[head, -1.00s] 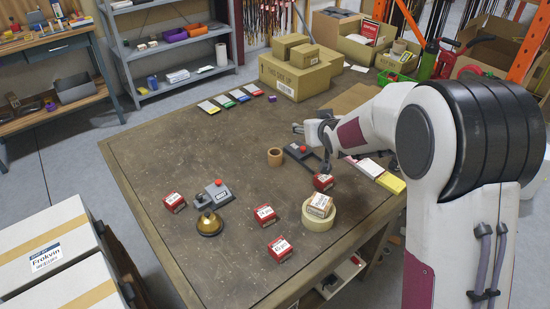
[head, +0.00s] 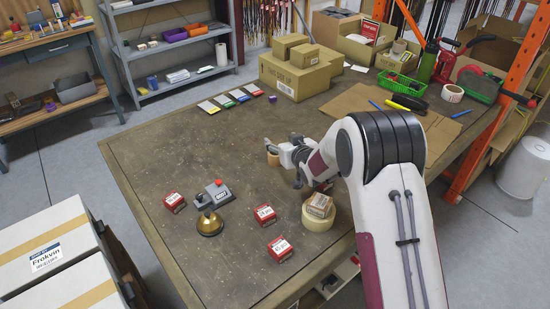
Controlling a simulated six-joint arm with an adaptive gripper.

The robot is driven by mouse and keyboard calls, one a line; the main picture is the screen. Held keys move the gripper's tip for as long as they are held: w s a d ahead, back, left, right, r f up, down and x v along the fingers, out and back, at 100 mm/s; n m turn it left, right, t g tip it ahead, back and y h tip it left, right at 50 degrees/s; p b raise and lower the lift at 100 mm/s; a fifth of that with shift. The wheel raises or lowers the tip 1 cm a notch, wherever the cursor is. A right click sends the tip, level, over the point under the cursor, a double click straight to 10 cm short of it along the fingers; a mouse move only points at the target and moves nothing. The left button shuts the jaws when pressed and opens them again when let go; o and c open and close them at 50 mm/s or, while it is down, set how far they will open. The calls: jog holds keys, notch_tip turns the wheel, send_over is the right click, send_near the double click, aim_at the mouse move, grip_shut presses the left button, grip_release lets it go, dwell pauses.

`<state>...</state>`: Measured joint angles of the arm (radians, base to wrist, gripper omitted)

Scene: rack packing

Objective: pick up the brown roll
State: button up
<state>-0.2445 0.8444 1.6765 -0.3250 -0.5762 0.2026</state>
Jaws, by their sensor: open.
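The brown roll (head: 273,160) stands on the table left of centre. My gripper (head: 272,149) is at the roll, coming from its right side. Its jaws are open, and the fingers cover the upper part of the roll. I cannot tell whether the fingers touch the roll or sit around it. The roll looks as though it still rests on the table.
A wide cream tape roll (head: 320,218) carries a small box (head: 320,205). Red-and-white boxes (head: 265,214), a grey device with a red button (head: 213,194) and a brass bell (head: 209,224) stand nearby. The table (head: 150,150) is clear to the left.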

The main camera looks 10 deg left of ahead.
send_near(276, 155)
jog(key=x, duration=0.4)
jog(key=shift+w, duration=0.1)
jog(key=shift+w+a+f, duration=0.1)
jog(key=shift+w+a, duration=0.2)
jog(key=shift+w, duration=0.35)
jog(key=shift+w+f, duration=0.1)
jog(key=shift+w, duration=0.05)
jog(key=shift+x, duration=2.7)
jog(key=c, duration=1.2)
